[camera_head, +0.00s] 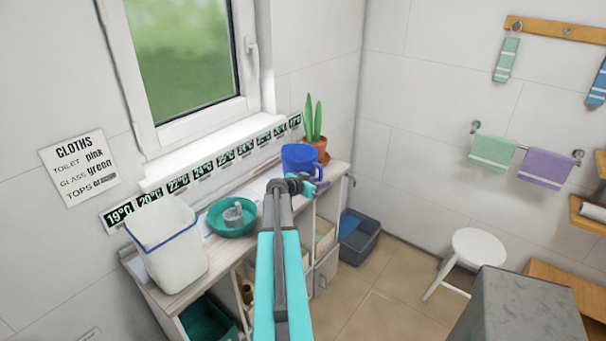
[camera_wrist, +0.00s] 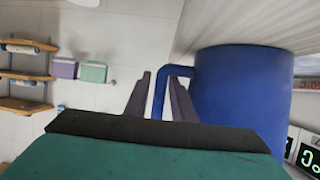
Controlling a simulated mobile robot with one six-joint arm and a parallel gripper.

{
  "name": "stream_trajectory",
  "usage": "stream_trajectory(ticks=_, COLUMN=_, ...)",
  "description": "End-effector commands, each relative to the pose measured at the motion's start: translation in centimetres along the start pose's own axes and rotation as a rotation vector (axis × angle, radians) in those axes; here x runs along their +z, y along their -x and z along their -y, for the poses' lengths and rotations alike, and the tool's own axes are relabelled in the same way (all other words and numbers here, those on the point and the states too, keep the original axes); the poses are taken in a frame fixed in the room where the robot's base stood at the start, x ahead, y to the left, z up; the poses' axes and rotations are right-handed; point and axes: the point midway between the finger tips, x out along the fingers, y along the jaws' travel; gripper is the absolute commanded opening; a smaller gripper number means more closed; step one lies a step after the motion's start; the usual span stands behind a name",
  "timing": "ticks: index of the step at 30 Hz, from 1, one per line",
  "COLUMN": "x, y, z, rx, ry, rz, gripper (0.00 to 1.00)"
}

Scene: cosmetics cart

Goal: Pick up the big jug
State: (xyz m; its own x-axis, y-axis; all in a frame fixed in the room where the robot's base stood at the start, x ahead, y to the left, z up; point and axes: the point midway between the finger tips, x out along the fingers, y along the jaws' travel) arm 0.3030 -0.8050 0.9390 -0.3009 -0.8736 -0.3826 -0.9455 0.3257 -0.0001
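The big blue jug (camera_head: 302,160) stands at the far end of the shelf under the window, in front of the potted plant. In the wrist view the jug (camera_wrist: 243,100) fills the right side, with its handle (camera_wrist: 160,88) toward the middle. My gripper (camera_head: 318,184) is at the jug's near side. In the wrist view my gripper (camera_wrist: 160,90) is open, its two dark fingers apart with the handle showing between them. I see a gap on the left finger's side; whether the right finger touches the handle I cannot tell.
A white bin with a blue rim (camera_head: 166,242) and a green basin (camera_head: 220,225) holding a grey item stand nearer on the shelf (camera_head: 152,288). A potted plant (camera_head: 316,146) is close behind the jug. A white stool (camera_head: 478,248) stands on the floor at right.

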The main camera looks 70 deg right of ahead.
Motion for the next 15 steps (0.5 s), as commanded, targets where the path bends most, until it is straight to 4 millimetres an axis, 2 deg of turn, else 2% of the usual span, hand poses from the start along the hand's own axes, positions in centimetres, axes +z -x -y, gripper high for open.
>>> stream_trajectory(ticks=8, x=-0.02, y=0.03, z=0.02, rx=0.000, ry=0.000, rz=0.000, gripper=0.23)
stream_trajectory(ticks=12, x=-0.02, y=0.04, z=0.02, rx=0.000, ry=0.000, rz=0.000, gripper=0.03)
stream_trajectory(ticks=15, x=-0.02, y=0.04, z=0.02, rx=0.000, ry=0.000, rz=0.000, gripper=0.00)
